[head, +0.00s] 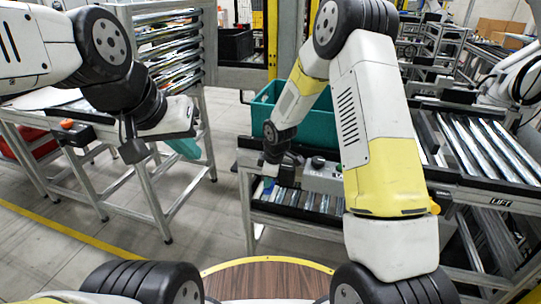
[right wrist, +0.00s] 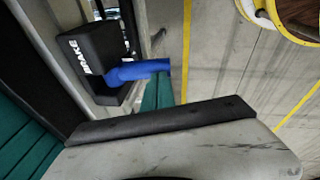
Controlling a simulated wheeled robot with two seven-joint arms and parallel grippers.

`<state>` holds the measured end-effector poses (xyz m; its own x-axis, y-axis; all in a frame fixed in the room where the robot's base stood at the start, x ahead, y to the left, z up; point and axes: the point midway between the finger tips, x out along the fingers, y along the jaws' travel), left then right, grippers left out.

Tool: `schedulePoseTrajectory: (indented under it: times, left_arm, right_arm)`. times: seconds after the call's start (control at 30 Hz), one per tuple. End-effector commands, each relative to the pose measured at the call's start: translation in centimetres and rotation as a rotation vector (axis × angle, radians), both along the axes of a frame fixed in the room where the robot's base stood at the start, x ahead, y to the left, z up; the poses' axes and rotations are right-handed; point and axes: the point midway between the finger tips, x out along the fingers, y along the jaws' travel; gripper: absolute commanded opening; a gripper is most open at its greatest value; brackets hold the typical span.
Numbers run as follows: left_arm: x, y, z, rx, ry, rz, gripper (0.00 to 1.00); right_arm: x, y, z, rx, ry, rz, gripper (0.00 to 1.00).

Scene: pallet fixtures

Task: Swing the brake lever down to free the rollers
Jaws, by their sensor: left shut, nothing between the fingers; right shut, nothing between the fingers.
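The brake lever is a blue handle (right wrist: 138,70) that sticks out of a black housing (right wrist: 92,62) marked BRAKE in the right wrist view. A small blue patch (head: 268,187), likely the same lever, shows below my right wrist in the head view. My right gripper's teal fingers (right wrist: 158,92) are shut and empty, right beside the lever's free end; I cannot tell whether they touch. In the head view the right gripper is mostly hidden by my arm. My left gripper (head: 186,147) is shut and empty, with teal fingers, far left of the lever.
A roller station (head: 313,203) lies under my right arm, with a teal crate (head: 262,109) behind it. A roller conveyor (head: 480,145) with a LIFT label stands at the right. A metal-framed table (head: 150,205) stands near my left gripper. Grey floor lies between them.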

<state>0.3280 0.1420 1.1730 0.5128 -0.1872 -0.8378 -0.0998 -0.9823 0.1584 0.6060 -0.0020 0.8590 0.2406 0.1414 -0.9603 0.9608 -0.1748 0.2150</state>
Motion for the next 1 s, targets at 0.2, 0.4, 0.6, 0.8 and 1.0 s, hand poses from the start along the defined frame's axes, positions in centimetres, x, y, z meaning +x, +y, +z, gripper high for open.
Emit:
schedulePoseTrajectory:
  times: [0.2,0.4,0.6,0.8,1.0]
  left_arm:
    - [0.0,0.0,0.0,0.000,0.000,0.000,0.00]
    - [0.0,0.0,0.0,0.000,0.000,0.000,0.00]
    - [0.0,0.0,0.0,0.000,0.000,0.000,0.00]
    - [0.0,0.0,0.0,0.000,0.000,0.000,0.00]
    - [0.0,0.0,0.0,0.000,0.000,0.000,0.00]
  right_arm:
    - [-0.5,0.2,-1.4,0.000,0.001,0.001,0.00]
    - [-0.6,0.2,-2.3,0.000,0.001,0.000,0.00]
    - [-0.6,0.2,-2.7,0.000,0.000,0.001,0.00]
    - [-0.6,0.2,-2.8,0.000,0.000,0.000,0.00]
    - [-0.6,0.2,-2.9,0.000,0.001,0.000,0.00]
